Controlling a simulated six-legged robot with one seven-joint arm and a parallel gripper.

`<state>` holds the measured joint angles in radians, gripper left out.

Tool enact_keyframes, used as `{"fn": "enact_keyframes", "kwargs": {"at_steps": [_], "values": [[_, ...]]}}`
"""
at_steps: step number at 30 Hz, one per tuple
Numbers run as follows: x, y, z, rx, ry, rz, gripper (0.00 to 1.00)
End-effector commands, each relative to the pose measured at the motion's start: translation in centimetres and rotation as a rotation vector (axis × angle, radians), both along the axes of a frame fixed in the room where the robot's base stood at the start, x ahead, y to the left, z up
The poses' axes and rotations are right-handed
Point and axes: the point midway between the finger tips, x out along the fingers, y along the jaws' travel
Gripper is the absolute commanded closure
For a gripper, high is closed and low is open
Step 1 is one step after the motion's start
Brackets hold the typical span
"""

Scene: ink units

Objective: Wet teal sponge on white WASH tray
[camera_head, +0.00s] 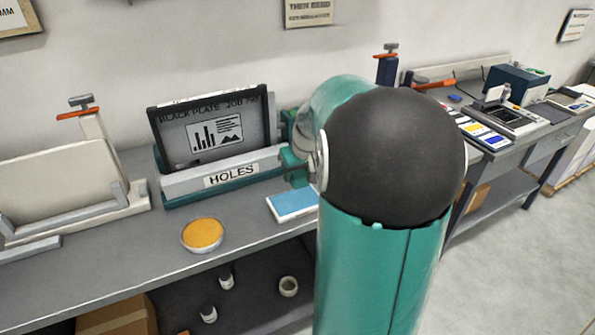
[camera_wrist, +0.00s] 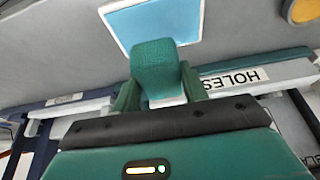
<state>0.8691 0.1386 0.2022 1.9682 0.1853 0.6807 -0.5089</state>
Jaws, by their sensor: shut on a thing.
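The teal sponge (camera_wrist: 153,53) is between the fingers of my gripper (camera_wrist: 158,82) in the wrist view, and the jaws are shut on it. A pale strip shows at its near end. A white-rimmed tray with a light blue inside (camera_head: 292,204) lies on the bench, left of my arm. The tray also shows in the wrist view (camera_wrist: 188,24), beyond the sponge, which overlaps its edge in the picture. I cannot tell whether they touch. No WASH lettering is readable. In the head view my arm hides the sponge and most of the gripper.
A teal and grey holder marked HOLES (camera_head: 226,178) carries a dark framed plate (camera_head: 165,133) behind the tray. A round orange-yellow pad in a dish (camera_head: 202,234) sits near the bench's front edge. A blank-plate rack (camera_head: 70,190) stands left. Grey bench between them is clear.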

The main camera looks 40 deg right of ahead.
Motion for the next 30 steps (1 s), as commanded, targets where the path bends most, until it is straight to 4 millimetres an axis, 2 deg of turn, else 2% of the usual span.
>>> {"fn": "enact_keyframes", "kwargs": {"at_steps": [8,21,30], "values": [[0.0,-0.2,-1.1,0.001,0.001,0.005,0.75],[0.0,-0.2,-5.3,0.001,0.000,0.004,0.75],[0.1,0.0,-6.0,0.000,-0.002,0.002,0.75]]}}
